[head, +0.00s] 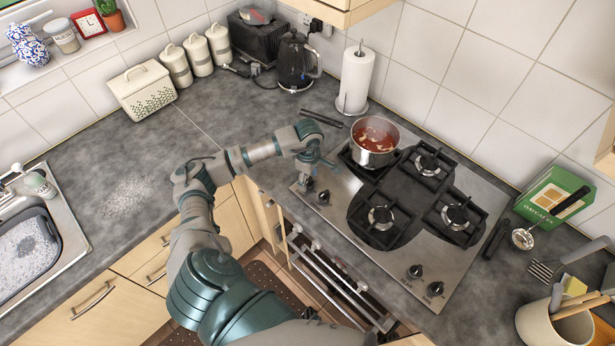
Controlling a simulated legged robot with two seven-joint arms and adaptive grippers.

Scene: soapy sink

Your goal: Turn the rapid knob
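The steel gas hob (455,258) is set in the grey worktop. Two black knobs are at its left front corner, one (306,182) partly under my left gripper and the other (324,197) just right of it. Two more knobs, one (415,271) and another (435,289), are at its front right. I cannot read which knob is the rapid one. My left gripper (319,162) hangs over the hob's left corner, just above the left knobs. Its fingers are too small to tell whether they are open or shut. My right gripper is out of view.
A steel pot of red soup (375,141) stands on the back left burner, its handle pointing left. A kettle (297,62) and paper roll (356,78) stand behind. A green box (553,197) and utensil pot (553,325) are at right.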

